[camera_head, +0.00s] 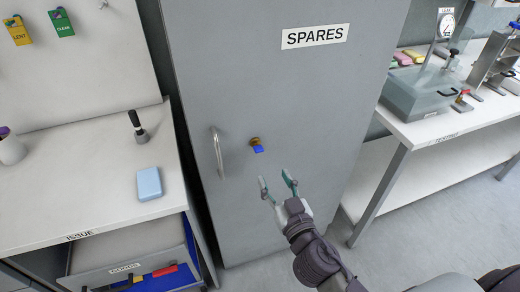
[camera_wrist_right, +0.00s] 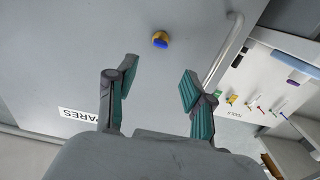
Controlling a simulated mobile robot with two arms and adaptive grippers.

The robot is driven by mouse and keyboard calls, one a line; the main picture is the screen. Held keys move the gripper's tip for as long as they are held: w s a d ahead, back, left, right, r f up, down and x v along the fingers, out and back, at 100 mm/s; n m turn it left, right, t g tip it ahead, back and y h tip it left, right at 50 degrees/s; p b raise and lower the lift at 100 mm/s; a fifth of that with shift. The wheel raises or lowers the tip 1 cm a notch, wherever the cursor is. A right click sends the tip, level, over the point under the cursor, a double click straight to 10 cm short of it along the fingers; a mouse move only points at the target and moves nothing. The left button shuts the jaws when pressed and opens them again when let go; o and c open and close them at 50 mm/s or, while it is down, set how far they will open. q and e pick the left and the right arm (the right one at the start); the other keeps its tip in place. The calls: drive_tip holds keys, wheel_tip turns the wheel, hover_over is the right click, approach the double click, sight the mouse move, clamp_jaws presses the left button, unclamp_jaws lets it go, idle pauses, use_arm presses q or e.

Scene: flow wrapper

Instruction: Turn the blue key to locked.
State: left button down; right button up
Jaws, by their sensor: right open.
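The blue key (camera_head: 258,149) sits in a brass-coloured lock (camera_head: 255,141) on the front of the grey SPARES cabinet (camera_head: 290,90). In the right wrist view the blue key (camera_wrist_right: 160,44) shows end on, ahead of the fingers and between them. My right gripper (camera_head: 278,182) is open and empty, below and to the right of the key and apart from it. Its two fingers with green pads also show in the right wrist view (camera_wrist_right: 158,82). The lock's markings cannot be made out. My left gripper is not in view.
A metal handle (camera_head: 217,152) stands out from the cabinet left of the key. The issue table (camera_head: 80,205) at left holds a light blue block (camera_head: 149,184) and a black-handled stamp (camera_head: 138,127). A testing bench (camera_head: 450,130) stands at right. The space before the cabinet is otherwise clear.

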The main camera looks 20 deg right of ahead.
sight(260, 152)
drive_tip(key=w+p, duration=0.2)
drive_tip(key=w, duration=0.9)
drive_tip(key=shift+w+a, duration=0.15)
drive_tip(key=shift+a, duration=0.05)
drive_tip(key=shift+f, duration=0.1)
clamp_jaws()
